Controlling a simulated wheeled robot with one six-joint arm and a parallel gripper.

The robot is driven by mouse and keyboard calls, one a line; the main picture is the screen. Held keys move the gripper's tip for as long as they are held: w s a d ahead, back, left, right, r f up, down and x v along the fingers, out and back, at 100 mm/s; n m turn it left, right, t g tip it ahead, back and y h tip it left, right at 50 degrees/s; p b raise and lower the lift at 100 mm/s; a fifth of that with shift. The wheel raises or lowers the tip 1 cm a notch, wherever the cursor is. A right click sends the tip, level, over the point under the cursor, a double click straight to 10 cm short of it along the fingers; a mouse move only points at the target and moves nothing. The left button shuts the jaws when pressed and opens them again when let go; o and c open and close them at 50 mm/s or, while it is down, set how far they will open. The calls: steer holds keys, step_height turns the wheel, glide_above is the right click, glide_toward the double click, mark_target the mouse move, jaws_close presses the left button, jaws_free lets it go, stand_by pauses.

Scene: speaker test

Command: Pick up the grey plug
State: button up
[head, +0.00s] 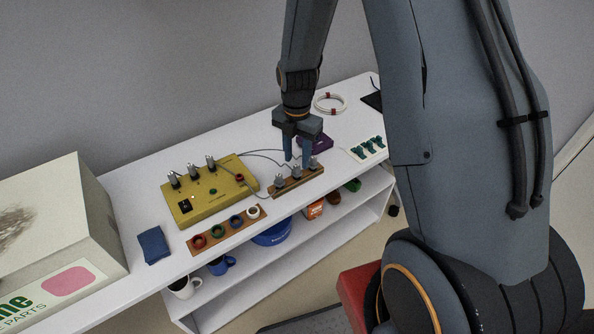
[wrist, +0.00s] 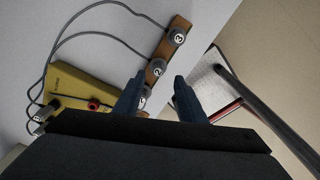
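Grey plugs sit upright in a row on a brown wooden strip (head: 299,185); they are the left plug (head: 280,183), middle plug (head: 296,173) and right plug (head: 313,164). Thin cables run from them toward a yellow box (head: 225,190). In the wrist view the plugs have numbered white tops; one (wrist: 178,37) reads 3, the middle one (wrist: 157,67) shows ahead of my fingers, and another (wrist: 144,96) is partly hidden by the left finger. My gripper (head: 297,161) is open and empty above the strip, as the wrist view (wrist: 159,79) also shows.
A purple block (head: 317,139) stands behind the strip. A white card with teal pieces (head: 366,148) lies to the right. A ring strip (head: 228,229) and blue cloth (head: 153,245) are near the table's front edge. A large box (head: 60,215) stands at left.

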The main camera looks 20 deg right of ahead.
mark_target(297, 165)
steer(key=shift+w+d+f+p, duration=0.15)
steer(key=shift+f+p, duration=0.45)
steer(key=shift+f, duration=0.8)
steer(key=shift+w+a+f+p, duration=0.15)
steer(key=shift+f+p, duration=0.4)
steer(key=shift+f, duration=0.8)
steer(key=shift+d, duration=0.1)
steer(key=shift+c, duration=0.3)
steer(key=c, duration=0.9)
steer(key=shift+o, duration=0.2)
steer(key=shift+r, duration=0.1)
step_height(297, 165, up, 10)
steer(key=b, duration=0.3)
